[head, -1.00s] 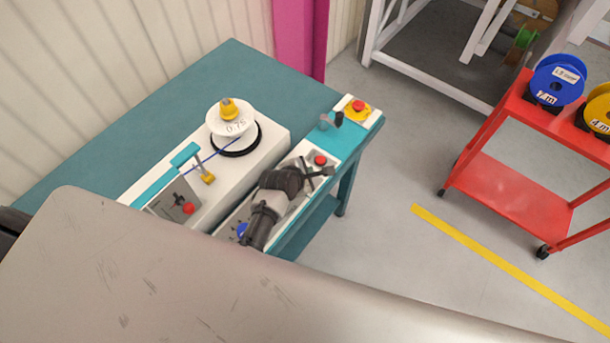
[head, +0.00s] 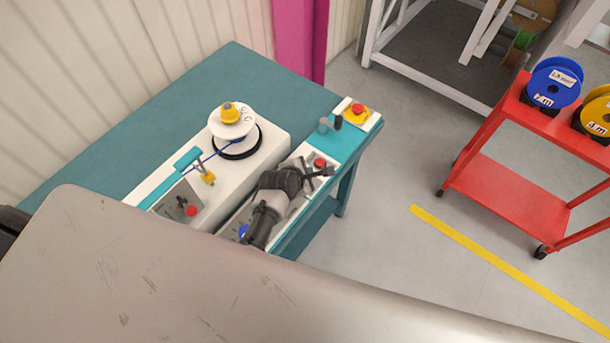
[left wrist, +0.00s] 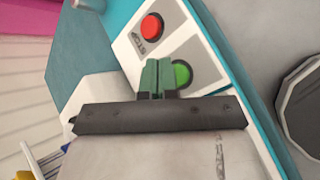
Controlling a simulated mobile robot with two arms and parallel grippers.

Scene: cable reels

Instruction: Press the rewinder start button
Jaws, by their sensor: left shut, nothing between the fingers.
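The rewinder's panel carries a red button (left wrist: 152,27) and a green button (left wrist: 181,74), side by side in the left wrist view. The green one fits a start button. My left gripper (left wrist: 157,78) is shut and empty, its fingertips over the panel right beside the green button and partly covering it. I cannot tell whether they touch it. In the head view the left gripper (head: 325,172) hangs over the panel, just below the red button (head: 320,161); the green button is hidden there. My right gripper is out of view.
A white reel (head: 232,122) with a yellow cap sits on the machine, a blue cable running from it. A yellow-based emergency stop (head: 358,109) is at the bench's far corner. A red cart (head: 510,190) with reels stands right, across free floor.

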